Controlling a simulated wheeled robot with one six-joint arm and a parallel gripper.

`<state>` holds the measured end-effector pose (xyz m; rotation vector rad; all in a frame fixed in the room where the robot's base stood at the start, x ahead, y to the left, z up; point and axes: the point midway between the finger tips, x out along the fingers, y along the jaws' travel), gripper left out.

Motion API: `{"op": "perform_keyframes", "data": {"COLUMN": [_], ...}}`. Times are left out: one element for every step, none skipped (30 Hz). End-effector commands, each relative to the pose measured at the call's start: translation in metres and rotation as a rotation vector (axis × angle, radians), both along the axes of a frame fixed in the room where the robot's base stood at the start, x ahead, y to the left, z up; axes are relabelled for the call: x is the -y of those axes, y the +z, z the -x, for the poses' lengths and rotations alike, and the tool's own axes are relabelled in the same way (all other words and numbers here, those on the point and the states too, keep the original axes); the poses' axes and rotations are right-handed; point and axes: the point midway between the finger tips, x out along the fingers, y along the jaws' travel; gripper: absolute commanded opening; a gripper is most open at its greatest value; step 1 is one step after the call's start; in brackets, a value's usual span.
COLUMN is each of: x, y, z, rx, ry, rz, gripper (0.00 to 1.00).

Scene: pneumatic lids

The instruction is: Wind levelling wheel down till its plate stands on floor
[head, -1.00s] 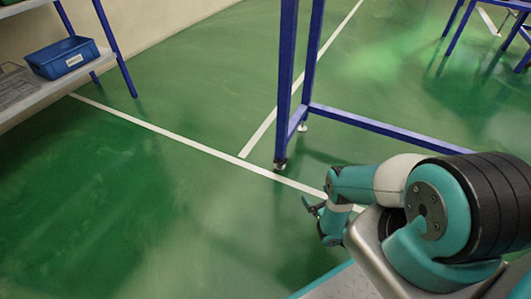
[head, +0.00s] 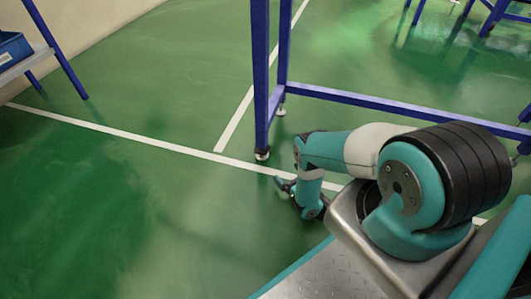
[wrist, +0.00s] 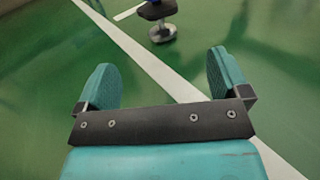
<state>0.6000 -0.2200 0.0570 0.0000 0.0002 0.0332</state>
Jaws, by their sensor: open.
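A blue bench leg (head: 261,80) ends in a levelling foot with a dark levelling wheel (wrist: 157,10) and a pale round plate (wrist: 163,33) below it. In the head view the plate (head: 262,156) is small, at the foot of the nearest leg. I cannot tell whether it touches the floor. My gripper (head: 284,188) is low over the floor, in front of and slightly right of this foot, apart from it. In the wrist view my gripper (wrist: 164,80) has its two teal fingers wide apart with nothing between them; the foot lies beyond them, near the top edge.
A second foot (head: 281,111) stands farther back under the bench frame. A low blue crossbar (head: 400,111) runs right from the legs. White lines (head: 120,133) mark the green floor. A shelf with a blue bin (head: 12,48) is at the far left. The floor left of the leg is clear.

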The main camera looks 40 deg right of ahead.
Motion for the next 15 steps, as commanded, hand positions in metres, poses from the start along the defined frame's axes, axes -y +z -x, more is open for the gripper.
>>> {"op": "perform_keyframes", "data": {"x": [-0.003,-0.003,-0.003,-0.003,-0.003,-0.004,-0.004,-0.004,-0.004,-0.004,-0.004,-0.004,-0.004,-0.004,-0.005], "y": [-0.007,-0.009,-0.009,-0.009,-0.009,-0.009,-0.009,-0.009,-0.008,-0.008,-0.008,-0.008,-0.008,-0.008,-0.008], "z": [-0.01,-0.013,-0.018,-0.021,-0.024,-0.028,-0.031,-0.034,-0.037,-0.043,-0.048,-0.054,-0.058,-0.063,-0.07], "rx": [0.001,0.001,0.002,0.002,0.002,0.002,0.002,0.002,0.002,0.003,0.004,0.004,0.003,0.004,0.004], "ry": [0.005,0.005,0.006,0.006,0.006,0.006,0.007,0.006,0.006,0.007,0.007,0.005,0.005,0.005,0.006], "rz": [-0.001,0.0,0.0,0.0,0.0,-0.001,0.0,0.0,0.0,0.001,0.001,0.001,0.001,0.001,0.002], "gripper": [0.94,0.94,0.94,0.94,0.94,0.94,0.94,0.94,0.94,0.94,0.94,0.94,0.94,0.94,0.94]}}
